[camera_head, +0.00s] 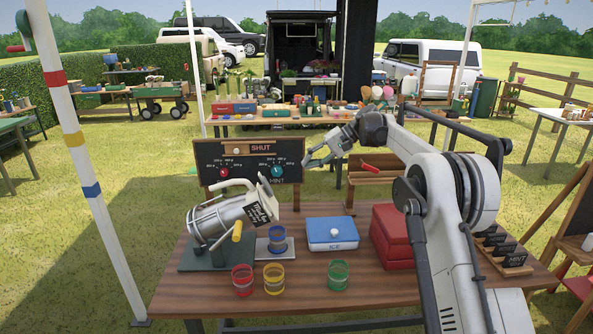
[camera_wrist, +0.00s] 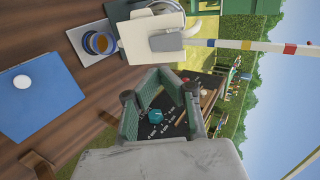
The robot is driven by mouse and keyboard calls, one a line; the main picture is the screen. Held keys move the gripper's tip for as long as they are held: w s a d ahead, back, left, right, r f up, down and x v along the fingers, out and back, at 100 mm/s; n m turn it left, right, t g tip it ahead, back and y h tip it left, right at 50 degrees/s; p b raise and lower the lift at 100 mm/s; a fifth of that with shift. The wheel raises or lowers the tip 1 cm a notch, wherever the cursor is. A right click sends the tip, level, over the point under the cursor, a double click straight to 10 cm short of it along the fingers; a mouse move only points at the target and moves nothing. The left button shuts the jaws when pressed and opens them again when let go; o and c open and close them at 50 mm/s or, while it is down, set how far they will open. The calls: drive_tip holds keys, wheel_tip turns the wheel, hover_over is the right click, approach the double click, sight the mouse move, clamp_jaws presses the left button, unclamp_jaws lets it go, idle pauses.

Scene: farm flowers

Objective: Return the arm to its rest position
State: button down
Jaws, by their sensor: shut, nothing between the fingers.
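My arm reaches up from the lower right in the head view, and my gripper (camera_head: 312,157) is in the air in front of the dark sign board (camera_head: 290,178). My gripper is shut and empty. In the wrist view the grey and green fingers of my gripper (camera_wrist: 160,72) frame part of the board, with its teal knob (camera_wrist: 156,115) showing between them. The fingers look clear of the table.
A striped pole (camera_head: 75,140) stands at left. Small MINT signs (camera_head: 515,258) sit at right.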

drive_tip(key=shift+d+r, duration=0.2)
drive_tip(key=shift+d, duration=0.2)
drive_tip(key=s+d+r+m+t+h+b, duration=0.1)
drive_tip(key=s+d+r+t+h, duration=0.25)
drive_tip(key=s, duration=0.85)
drive_tip(key=s+d+r+t+h+b, duration=0.15)
drive_tip(key=s+d+r, duration=0.4)
drive_tip(key=s, duration=0.65)
drive_tip(key=s+d+f+t+h, duration=0.1)
drive_tip(key=s+d+f+h, duration=0.1)
drive_tip(key=s+f, duration=0.3)
drive_tip(key=s+d+f+t+h, duration=0.1)
drive_tip(key=s+d+f, duration=0.3)
drive_tip(key=s, duration=1)
drive_tip(key=s+d+f+t+h, duration=0.1)
drive_tip(key=s+f, duration=0.4)
drive_tip(key=s, duration=0.5)
drive_tip(key=shift+s+d+f+h+b, duration=0.25)
drive_tip(key=shift+d+f+h+b, duration=0.15)
drive_tip(key=shift+d+h, duration=0.6)
